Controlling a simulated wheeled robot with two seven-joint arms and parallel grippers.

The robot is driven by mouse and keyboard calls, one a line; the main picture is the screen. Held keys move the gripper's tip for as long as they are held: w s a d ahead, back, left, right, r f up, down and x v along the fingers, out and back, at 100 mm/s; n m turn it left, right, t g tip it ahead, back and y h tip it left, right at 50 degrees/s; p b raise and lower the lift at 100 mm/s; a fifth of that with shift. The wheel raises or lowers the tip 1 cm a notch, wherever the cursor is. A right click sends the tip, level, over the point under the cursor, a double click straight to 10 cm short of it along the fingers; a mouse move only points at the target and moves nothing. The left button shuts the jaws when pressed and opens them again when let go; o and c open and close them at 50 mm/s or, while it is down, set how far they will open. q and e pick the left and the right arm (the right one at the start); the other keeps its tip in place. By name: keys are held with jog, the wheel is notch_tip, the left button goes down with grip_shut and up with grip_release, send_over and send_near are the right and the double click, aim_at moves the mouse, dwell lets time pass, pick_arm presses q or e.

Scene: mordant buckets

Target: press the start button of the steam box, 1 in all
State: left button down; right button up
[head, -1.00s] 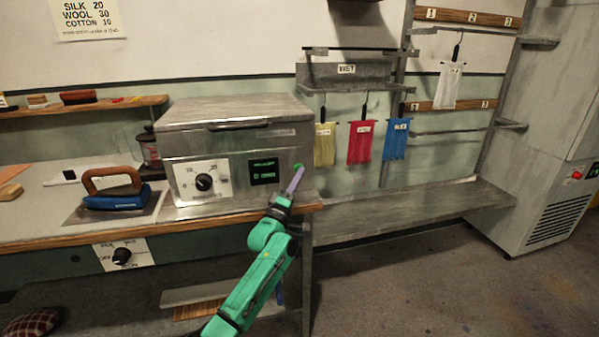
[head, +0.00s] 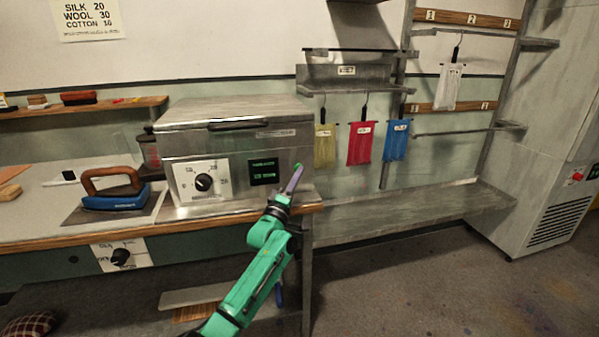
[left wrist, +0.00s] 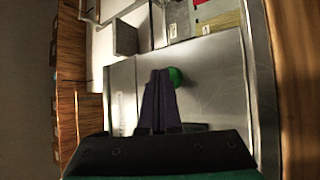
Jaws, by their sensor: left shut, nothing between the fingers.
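The steam box (head: 235,150) is a grey metal box with a lid, standing on the bench. Its front has a dial (head: 204,182) on a white plate and a dark display (head: 264,171) with small green text that I cannot read surely. The green start button (head: 298,165) shows just at my left gripper's tip, mostly hidden. My left gripper (head: 295,178) is shut and empty, its purple fingers at the right end of the box front. In the left wrist view the green button (left wrist: 176,77) shows right beside the fingertips (left wrist: 160,74); I cannot tell whether they touch.
An iron (head: 115,202) stands on the bench (head: 70,240) to the left. Yellow, red and blue cloths (head: 361,143) hang from a rack to the right, above a low grey shelf (head: 410,210). A grey cabinet (head: 545,170) stands far right. The floor before the shelf is clear.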

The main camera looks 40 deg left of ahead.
dwell(0.3)
pick_arm(q)
jog(key=shift+s+d+r+p, duration=0.1)
jog(key=shift+s+d+p, duration=0.4)
jog(key=shift+p, duration=0.4)
jog(key=shift+d, duration=0.15)
jog(key=shift+s+d, duration=0.1)
jog(key=shift+d, duration=0.05)
jog(key=s+d+p, duration=0.1)
jog(key=d+p, duration=0.1)
jog(key=s+d+p, duration=0.1)
jog(key=d+p, duration=0.1)
jog(key=shift+s, duration=0.35)
